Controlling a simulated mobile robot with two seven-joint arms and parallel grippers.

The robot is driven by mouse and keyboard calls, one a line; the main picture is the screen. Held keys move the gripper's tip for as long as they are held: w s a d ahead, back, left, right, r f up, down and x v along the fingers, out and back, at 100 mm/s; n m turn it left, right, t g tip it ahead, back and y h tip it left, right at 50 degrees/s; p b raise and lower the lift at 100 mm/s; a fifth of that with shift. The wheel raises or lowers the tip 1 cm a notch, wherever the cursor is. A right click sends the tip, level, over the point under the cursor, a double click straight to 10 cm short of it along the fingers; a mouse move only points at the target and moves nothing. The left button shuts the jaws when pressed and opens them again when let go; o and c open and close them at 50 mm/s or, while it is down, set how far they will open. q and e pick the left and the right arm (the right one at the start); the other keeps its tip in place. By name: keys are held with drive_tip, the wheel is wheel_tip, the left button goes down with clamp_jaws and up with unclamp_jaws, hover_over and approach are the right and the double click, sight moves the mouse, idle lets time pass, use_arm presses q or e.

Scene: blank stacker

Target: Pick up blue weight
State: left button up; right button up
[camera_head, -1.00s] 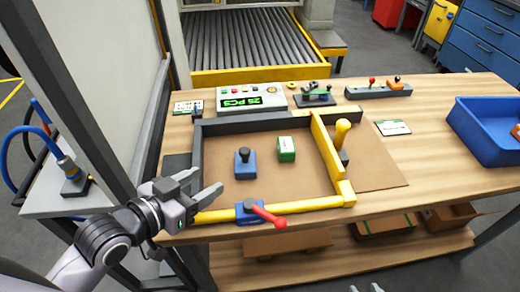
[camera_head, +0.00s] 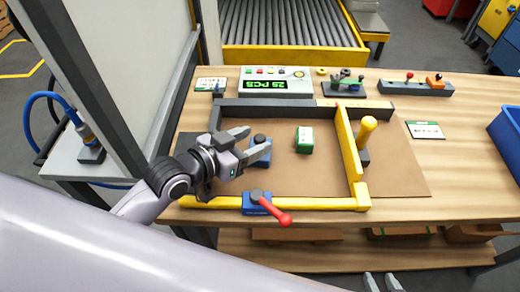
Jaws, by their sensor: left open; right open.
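The blue weight (camera_head: 262,158) has a dark knob on top and stands on the brown board inside the dark and yellow frame. My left gripper (camera_head: 259,142) is open, with its fingertips at the weight's knob in the picture. The fingers and wrist hide part of the weight, and I cannot tell whether they touch it. My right gripper (camera_head: 382,282) shows only its fingertips at the bottom edge, open and empty, far from the weight.
A green and white block (camera_head: 305,140) stands right of the weight. A yellow bar (camera_head: 348,145) and a yellow-handled post (camera_head: 366,135) stand further right. A blue clamp with a red lever (camera_head: 269,206) sits on the front rail. A counter box (camera_head: 272,82) is behind the frame.

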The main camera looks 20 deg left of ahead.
use_arm(q)
drive_tip(key=shift+w+d+f, duration=0.2)
drive_tip(key=shift+w+d, duration=0.2)
drive_tip(key=shift+w, duration=0.2)
clamp_jaws()
idle(0.6)
idle(0.4)
drive_tip(key=shift+r, duration=0.2)
